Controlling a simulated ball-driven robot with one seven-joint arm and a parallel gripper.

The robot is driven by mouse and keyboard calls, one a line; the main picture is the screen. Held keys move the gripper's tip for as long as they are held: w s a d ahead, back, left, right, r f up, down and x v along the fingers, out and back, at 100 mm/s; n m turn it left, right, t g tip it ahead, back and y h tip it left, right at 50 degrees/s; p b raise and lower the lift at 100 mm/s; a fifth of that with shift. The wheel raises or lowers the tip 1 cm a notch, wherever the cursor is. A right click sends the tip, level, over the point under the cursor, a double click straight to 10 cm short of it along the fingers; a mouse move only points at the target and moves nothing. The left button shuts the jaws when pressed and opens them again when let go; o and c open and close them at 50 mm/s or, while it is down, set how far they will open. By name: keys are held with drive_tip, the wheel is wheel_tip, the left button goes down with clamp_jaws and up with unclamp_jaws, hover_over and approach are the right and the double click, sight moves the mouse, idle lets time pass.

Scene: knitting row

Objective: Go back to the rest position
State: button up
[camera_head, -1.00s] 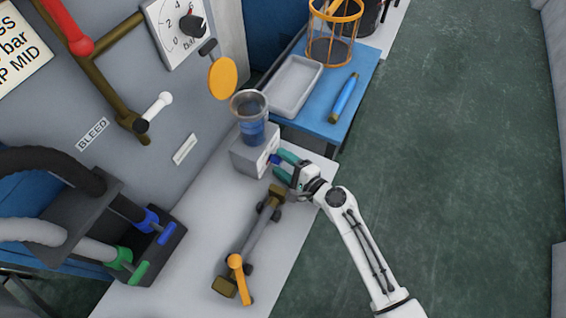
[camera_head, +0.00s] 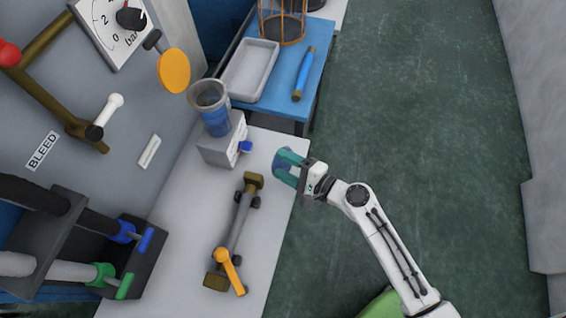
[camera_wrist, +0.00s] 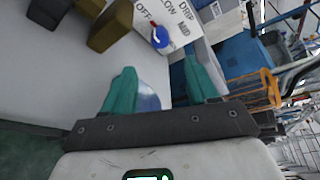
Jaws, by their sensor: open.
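My gripper (camera_head: 288,166) has teal fingers and is at the right edge of the white bench (camera_head: 185,215), over or just past it. It is apart from the blue knob (camera_head: 246,148) on the grey box (camera_head: 218,145). In the wrist view my gripper (camera_wrist: 160,88) has its fingers spread wide, with no held object clearly visible between them. A blue-grey patch lies against the left finger; I cannot tell what it is. The blue knob (camera_wrist: 160,38) is beyond the fingertips, beside printed labels.
A pipe piece with an orange lever (camera_head: 228,262) lies on the bench below left of my gripper. A blue table (camera_head: 275,95) with a white tray (camera_head: 250,70) stands behind. Hoses and a gauge panel are on the left. Green floor (camera_head: 410,130) is open to the right.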

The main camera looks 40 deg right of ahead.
idle(0.3)
